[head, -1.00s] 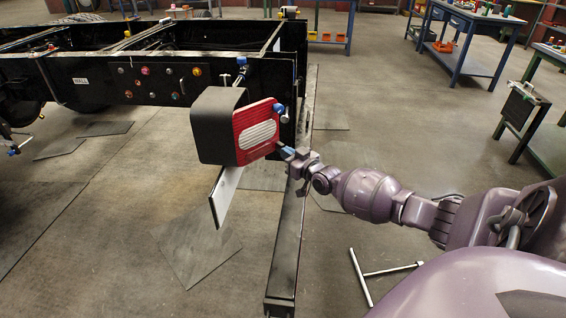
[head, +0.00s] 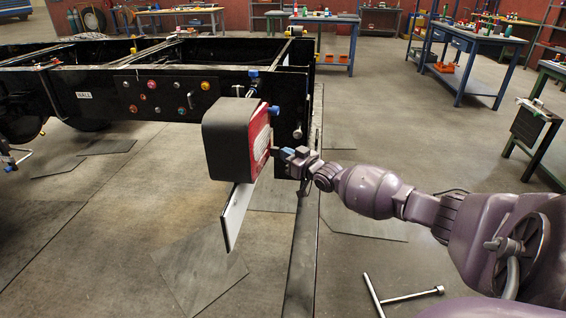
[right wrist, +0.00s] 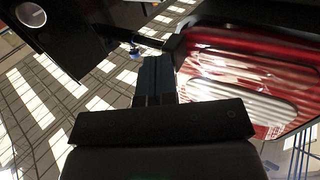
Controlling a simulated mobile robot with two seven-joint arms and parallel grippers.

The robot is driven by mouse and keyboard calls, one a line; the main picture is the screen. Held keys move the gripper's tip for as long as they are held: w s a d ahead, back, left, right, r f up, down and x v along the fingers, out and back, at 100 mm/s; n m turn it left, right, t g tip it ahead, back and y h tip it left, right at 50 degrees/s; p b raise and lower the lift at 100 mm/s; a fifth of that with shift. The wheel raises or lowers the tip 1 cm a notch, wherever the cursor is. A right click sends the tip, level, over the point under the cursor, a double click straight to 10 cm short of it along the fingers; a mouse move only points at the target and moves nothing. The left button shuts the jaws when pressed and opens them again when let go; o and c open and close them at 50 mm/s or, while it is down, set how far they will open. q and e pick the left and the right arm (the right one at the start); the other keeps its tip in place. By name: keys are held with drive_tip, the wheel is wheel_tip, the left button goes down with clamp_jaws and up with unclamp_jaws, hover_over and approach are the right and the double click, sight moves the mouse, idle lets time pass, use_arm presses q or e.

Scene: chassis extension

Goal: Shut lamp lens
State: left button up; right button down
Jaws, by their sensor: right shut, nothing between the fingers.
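The lamp is a black box housing (head: 228,140) with a red and white lens (head: 259,140) on its right side, mounted near the end of the black chassis. The lens shows at a steep angle in the head view, and I cannot tell whether a gap remains along its edge. My right gripper (head: 277,152) is shut and empty, with its tips close to the lens's right edge; contact is unclear. In the right wrist view the dark closed fingers (right wrist: 153,78) are just left of the ribbed red and white lens (right wrist: 245,80). My left gripper is out of view.
The black chassis (head: 110,95) fills the left and back. A pale flat plate (head: 237,215) hangs below the lamp. A T-shaped metal tool (head: 402,297) lies on the floor at front right. Blue workbenches (head: 470,60) stand at the back right.

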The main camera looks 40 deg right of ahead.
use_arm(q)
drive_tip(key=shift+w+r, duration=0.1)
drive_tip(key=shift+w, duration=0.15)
use_arm(e)
drive_tip(key=shift+w+a+r, duration=0.1)
drive_tip(key=shift+w+a, duration=0.1)
drive_tip(key=shift+w, duration=1.1)
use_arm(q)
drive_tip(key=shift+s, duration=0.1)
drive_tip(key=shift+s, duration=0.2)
use_arm(e)
drive_tip(key=shift+r, duration=0.1)
